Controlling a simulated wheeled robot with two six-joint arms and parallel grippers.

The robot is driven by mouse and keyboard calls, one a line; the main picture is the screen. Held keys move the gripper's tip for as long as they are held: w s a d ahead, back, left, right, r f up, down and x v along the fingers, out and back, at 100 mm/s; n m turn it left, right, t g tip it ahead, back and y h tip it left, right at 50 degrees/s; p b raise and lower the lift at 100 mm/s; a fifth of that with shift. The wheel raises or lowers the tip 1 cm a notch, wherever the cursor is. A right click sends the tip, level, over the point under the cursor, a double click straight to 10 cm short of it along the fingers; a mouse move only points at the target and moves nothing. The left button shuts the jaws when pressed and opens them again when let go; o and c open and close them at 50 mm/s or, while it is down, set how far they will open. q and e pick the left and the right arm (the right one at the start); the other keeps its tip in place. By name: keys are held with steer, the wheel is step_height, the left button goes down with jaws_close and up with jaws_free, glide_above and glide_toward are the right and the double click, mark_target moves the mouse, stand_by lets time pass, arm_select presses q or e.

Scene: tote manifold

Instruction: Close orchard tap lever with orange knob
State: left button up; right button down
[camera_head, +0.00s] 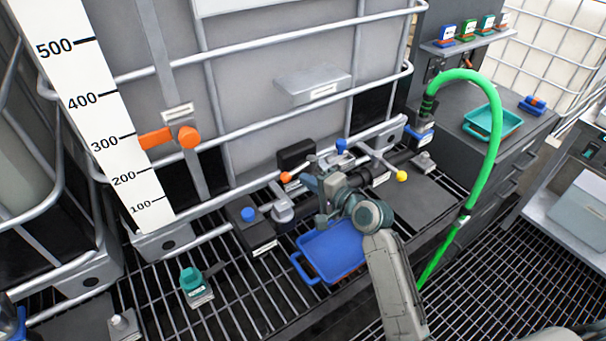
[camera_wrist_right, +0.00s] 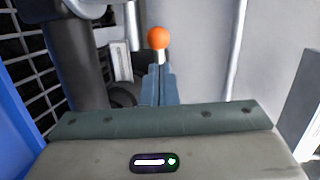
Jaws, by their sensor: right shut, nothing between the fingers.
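The orange knob (camera_head: 286,177) is on the left end of a lever on the pipe manifold in front of the large grey tank. My right gripper (camera_head: 314,183) is just to the right of this knob, over the manifold. In the right wrist view the orange knob (camera_wrist_right: 158,38) stands on a pale stem straight beyond the fingertips (camera_wrist_right: 158,70). The fingers are shut and empty. Whether they touch the stem cannot be told. The gripper hides part of the lever and valve body in the head view. My left gripper is not in view.
A blue knob (camera_head: 341,145) and a yellow-knobbed lever (camera_head: 401,176) are close by on the manifold. A blue tray (camera_head: 335,247) lies below my right gripper. A green hose (camera_head: 494,125) arches at the right. A larger orange fitting (camera_head: 189,137) is on the tank front.

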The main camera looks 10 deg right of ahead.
mark_target(293, 171)
steer(key=shift+x, duration=1.1)
steer(key=shift+w+a+r+m+h+p, duration=0.2)
steer(key=shift+w+a+m+h+p, duration=0.1)
steer(key=shift+p, duration=0.65)
steer(key=shift+w+a+m+t+h+p, duration=0.3)
steer(key=shift+t+h+p, duration=0.1)
steer(key=shift+p, duration=0.2)
steer(key=shift+d, duration=0.1)
steer(key=shift+r, duration=0.1)
